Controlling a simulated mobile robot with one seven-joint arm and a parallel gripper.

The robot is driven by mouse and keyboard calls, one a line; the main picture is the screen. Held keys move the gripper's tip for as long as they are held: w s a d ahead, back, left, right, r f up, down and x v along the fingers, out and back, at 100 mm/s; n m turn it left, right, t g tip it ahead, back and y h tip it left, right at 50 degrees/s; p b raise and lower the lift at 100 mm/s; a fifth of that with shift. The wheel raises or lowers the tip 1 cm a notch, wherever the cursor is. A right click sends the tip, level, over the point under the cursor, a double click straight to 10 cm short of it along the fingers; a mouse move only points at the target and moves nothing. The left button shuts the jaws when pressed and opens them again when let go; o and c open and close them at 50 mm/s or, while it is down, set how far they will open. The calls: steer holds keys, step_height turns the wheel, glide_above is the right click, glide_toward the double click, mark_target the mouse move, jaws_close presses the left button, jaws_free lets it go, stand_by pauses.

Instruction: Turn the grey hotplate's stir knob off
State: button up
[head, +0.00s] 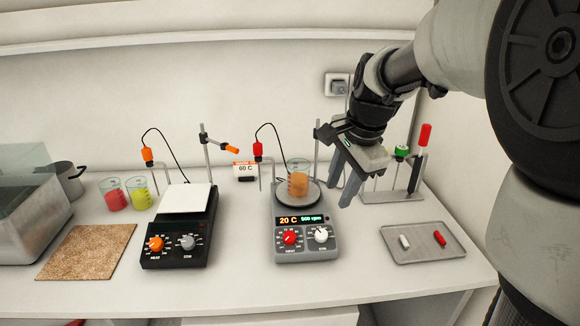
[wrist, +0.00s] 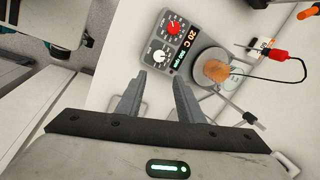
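The grey hotplate (head: 305,240) stands on the bench in the middle of the head view. Its white stir knob (head: 321,234) is on the right of the front panel, beside the red heat knob (head: 290,238). The display reads 20 C and 500 rpm. A beaker of orange liquid (head: 298,184) stands on its round plate. My gripper (head: 347,190) is open and empty, above and to the right of the hotplate. In the wrist view the gripper's two fingers (wrist: 157,95) are apart, and the stir knob (wrist: 160,55) shows beyond them, not touched.
A black hotplate (head: 180,232) with orange and grey knobs stands to the left. A metal tray (head: 425,256) with two small stir bars lies to the right. A rack (head: 392,196) with green and red tools stands behind it. A 60 C sign (head: 245,170) is at the back.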

mark_target(322, 234)
steer(key=b+x, duration=0.1)
steer(key=x, duration=1.6)
steer(key=shift+s+b, duration=0.15)
steer(key=shift+b, duration=0.25)
steer(key=c, duration=0.8)
